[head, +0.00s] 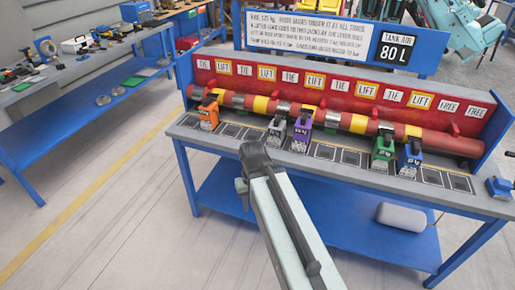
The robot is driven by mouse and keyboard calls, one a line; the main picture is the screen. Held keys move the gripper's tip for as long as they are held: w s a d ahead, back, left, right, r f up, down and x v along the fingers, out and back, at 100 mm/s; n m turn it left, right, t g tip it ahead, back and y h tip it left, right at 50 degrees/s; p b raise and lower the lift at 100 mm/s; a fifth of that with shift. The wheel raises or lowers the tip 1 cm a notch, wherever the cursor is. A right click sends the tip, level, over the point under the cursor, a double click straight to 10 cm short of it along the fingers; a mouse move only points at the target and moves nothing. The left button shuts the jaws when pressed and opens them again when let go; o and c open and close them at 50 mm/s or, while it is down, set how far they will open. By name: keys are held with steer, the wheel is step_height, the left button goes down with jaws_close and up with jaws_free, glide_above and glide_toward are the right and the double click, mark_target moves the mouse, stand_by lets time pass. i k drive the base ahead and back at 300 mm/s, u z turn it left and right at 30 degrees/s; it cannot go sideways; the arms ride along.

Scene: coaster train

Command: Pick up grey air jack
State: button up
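The grey air jack (277,133) stands upright on the workbench deck, in front of the long red pipe and just left of the purple air jack (301,136). My gripper (254,154) is in front of the bench's front edge, lower and left of the grey jack in the picture, apart from it. My arm comes up from the bottom of the picture. The gripper's fingers are seen from behind, so I cannot see whether they are open or shut. Nothing shows held in it.
An orange jack (209,115) stands to the left; green (383,150) and blue (411,158) jacks stand to the right. The red pipe (347,120) with yellow bands lies behind them. A second blue bench (84,113) is at the left. Floor between benches is clear.

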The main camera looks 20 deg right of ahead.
mark_target(277, 132)
steer(key=u, duration=0.55)
steer(key=k, duration=0.7)
steer(key=u, duration=0.3)
steer(key=i, duration=0.9)
steer(key=z, duration=0.55)
steer(key=i, duration=1.5)
steer(key=u, duration=0.3)
